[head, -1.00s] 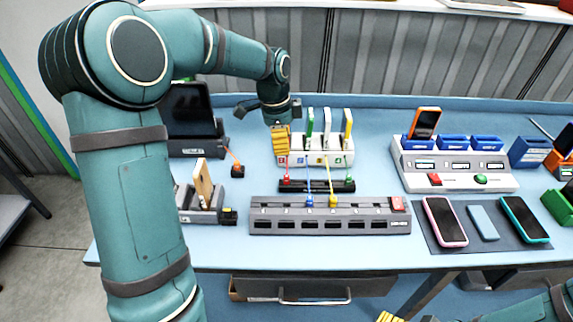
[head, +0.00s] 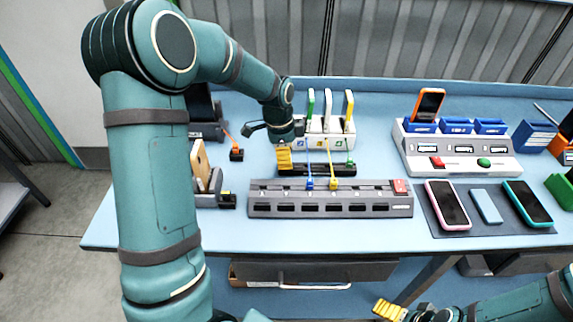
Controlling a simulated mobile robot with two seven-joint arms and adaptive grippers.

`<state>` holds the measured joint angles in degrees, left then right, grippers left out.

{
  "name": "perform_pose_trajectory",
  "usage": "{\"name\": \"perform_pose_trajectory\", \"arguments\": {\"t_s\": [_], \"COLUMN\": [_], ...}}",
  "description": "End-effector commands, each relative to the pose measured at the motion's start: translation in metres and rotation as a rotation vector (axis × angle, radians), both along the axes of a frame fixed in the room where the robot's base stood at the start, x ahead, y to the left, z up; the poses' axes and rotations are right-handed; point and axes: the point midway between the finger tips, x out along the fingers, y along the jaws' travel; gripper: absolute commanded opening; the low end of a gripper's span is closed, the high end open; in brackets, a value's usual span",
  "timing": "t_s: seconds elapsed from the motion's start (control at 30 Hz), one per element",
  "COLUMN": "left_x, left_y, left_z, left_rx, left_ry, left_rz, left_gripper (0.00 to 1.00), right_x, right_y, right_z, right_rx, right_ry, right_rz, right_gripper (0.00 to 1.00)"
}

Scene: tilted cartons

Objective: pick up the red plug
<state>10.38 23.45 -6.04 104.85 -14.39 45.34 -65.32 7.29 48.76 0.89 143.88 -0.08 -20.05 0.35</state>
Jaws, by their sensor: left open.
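The red plug does not show now; my left gripper (head: 284,160) covers the left part of the black plug rack (head: 318,170), where it stood in the earlier view. The left gripper is open, its yellow fingers pointing down at the rack. I cannot tell whether they touch the plug. A green plug (head: 350,164) is at the rack's right end.
A white cable block (head: 313,143) stands behind the rack. A phone dock (head: 462,160) with an orange phone (head: 428,104) is to the right. Phones lie on a dark mat (head: 465,229). A wooden-cased phone stand (head: 215,185) is at left.

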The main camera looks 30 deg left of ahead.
Motion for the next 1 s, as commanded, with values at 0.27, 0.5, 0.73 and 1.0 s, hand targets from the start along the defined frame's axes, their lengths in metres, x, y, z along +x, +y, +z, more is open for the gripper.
{"name": "perform_pose_trajectory", "arguments": {"t_s": [0.27,0.5,0.73,1.0], "left_x": [0.001,0.002,0.002,0.002], "left_y": [-0.002,-0.002,-0.002,-0.002], "left_z": [-0.022,-0.021,-0.021,-0.019], "left_rx": [0.001,0.001,0.001,0.001], "left_ry": [-0.001,-0.001,-0.001,-0.002], "left_rz": [0.000,0.000,0.000,0.000], "left_gripper": [0.50,0.32,0.00,0.00], "right_x": [-0.002,-0.002,-0.002,-0.001], "right_y": [0.000,0.000,0.000,0.000], "right_z": [-0.005,-0.004,-0.004,-0.004], "right_rx": [0.000,0.000,0.000,0.000], "right_ry": [0.004,0.004,0.003,0.003], "right_rz": [0.003,0.003,0.002,0.002], "right_gripper": [1.00,1.00,1.00,1.00]}}
